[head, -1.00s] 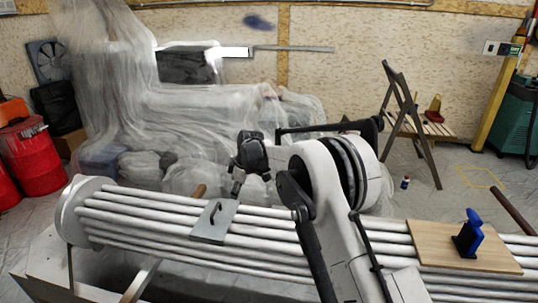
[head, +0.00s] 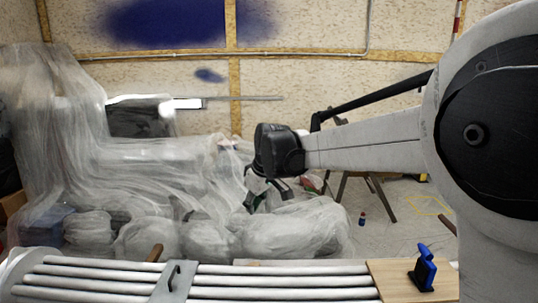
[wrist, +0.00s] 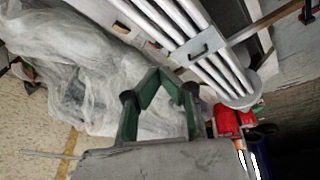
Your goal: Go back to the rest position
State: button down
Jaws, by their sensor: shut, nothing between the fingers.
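My gripper (head: 267,197) is at the end of my raised arm, left of the picture's middle in the head view. It hangs in front of the plastic-covered heap, beyond the pipe rack and clear of it. In the wrist view its green fingers (wrist: 160,76) come together at their tips, with nothing between them.
The pipe rack (head: 280,281) runs along the bottom, bearing a grey plate with a handle (head: 172,282) and a wooden board (head: 390,283) with a blue bracket (head: 424,268). Plastic-sheeted bulks (head: 150,175) fill the left. A small bottle (head: 362,219) stands on the floor.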

jog(key=s+d+r+m+t+p, duration=0.1)
jog(key=s+d+r+m, duration=0.2)
jog(key=s+d+r, duration=0.4)
jog(key=s+d+m+t+h+p, duration=0.1)
jog(key=s+d+m, duration=0.1)
jog(key=s+d, duration=0.4)
jog(key=s+d+f+m+t+h+p, duration=0.1)
jog(key=s+d, duration=0.4)
jog(key=s, duration=0.7)
jog(key=s+d+f+m+p, duration=0.1)
jog(key=s+d+m, duration=0.3)
jog(key=s, duration=0.5)
jog(key=d+p, duration=0.1)
jog(key=d, duration=0.1)
jog(key=shift+d+f+m+t+h, duration=0.25)
jog(key=shift+d+m+t+h, duration=0.1)
jog(key=shift+m+t+h, duration=0.05)
